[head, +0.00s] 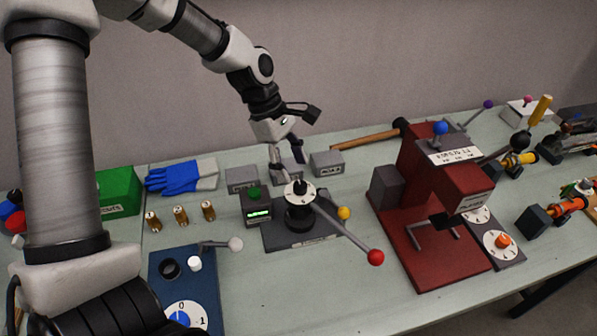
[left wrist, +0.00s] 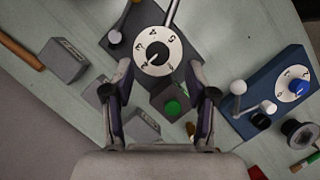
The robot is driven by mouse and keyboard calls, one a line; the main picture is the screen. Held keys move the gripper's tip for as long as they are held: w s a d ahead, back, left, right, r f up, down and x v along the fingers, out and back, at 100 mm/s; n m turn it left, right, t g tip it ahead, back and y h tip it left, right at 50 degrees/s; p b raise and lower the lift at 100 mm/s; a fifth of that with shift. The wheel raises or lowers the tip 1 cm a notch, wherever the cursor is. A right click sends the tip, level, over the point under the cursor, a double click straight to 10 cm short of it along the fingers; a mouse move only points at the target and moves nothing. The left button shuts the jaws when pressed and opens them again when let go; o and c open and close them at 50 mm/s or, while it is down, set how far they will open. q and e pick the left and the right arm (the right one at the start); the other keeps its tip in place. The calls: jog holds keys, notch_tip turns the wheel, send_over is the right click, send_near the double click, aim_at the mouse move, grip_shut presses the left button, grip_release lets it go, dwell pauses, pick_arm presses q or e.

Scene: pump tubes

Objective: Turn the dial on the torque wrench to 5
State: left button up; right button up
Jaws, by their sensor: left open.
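The torque wrench (head: 300,213) stands mid-table on a dark base plate. Its white numbered dial (head: 293,198) has a black centre knob; in the left wrist view the dial (left wrist: 172,62) faces the camera. I cannot tell for sure which number the knob points at. A long grey lever with a red ball (head: 376,257) runs from the wrench to the lower right. My left gripper (head: 287,167) is above and just behind the dial, pointing down, open and empty. In the left wrist view its fingers (left wrist: 159,66) straddle the dial's near edge, apart from it. My right gripper is not in view.
A green-buttoned box (head: 256,205) stands left of the wrench, a yellow ball lever (head: 344,213) right. Grey blocks (head: 327,164) sit behind. A red press (head: 430,200) stands right; a blue dial panel (head: 180,275) lies front left. The front middle table is clear.

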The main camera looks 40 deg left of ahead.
aim_at(299, 182)
pick_arm(q)
jog(key=x, duration=0.4)
jog(key=shift+w+f, duration=0.2)
jog(key=shift+f, duration=0.15)
jog(key=shift+w+a+f, duration=0.15)
jog(key=shift+w+f, duration=0.05)
jog(key=shift+f, duration=0.1)
jog(key=shift+s+r, duration=0.15)
jog(key=shift+s, duration=0.05)
jog(key=shift+s+d+r, duration=0.1)
jog(key=shift+s+d, duration=0.05)
jog(key=shift+d, duration=0.05)
jog(key=c, duration=1)
grip_shut()
